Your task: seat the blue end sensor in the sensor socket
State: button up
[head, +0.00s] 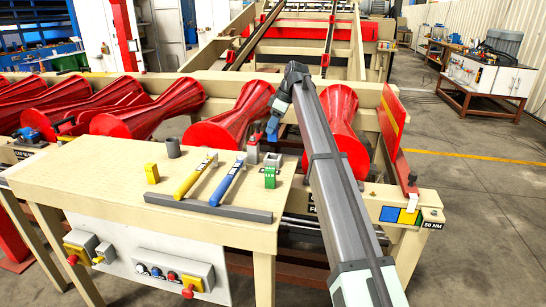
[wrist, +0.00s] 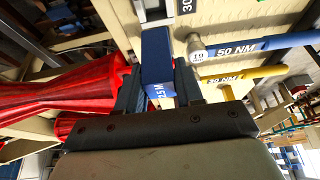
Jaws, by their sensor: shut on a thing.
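My gripper (head: 275,116) is over the far right corner of the bench, pointing down. It is shut on the blue end sensor (head: 272,130), a small blue block below the fingers. In the wrist view the blue end sensor (wrist: 157,55) sits between the two dark fingers of my gripper (wrist: 158,88), with white lettering on its near face, partly readable. The sensor is above the bench, near a small grey and red upright fitting (head: 252,150) at the bench's back edge. I cannot tell whether this fitting is the sensor socket.
On the bench (head: 100,190) are a green block (head: 270,172), a yellow block (head: 152,173), a dark cylinder (head: 173,147), and yellow (head: 195,177) and blue (head: 227,180) torque wrenches behind a grey bar (head: 222,210). Red rollers (head: 230,115) stand behind.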

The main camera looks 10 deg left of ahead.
notch_tip(320, 180, down, 9)
jog(key=shift+f, duration=0.15)
dwell(0.4)
jog(key=shift+f, duration=0.15)
jog(key=o, duration=1.1)
jog(key=v, duration=1.2)
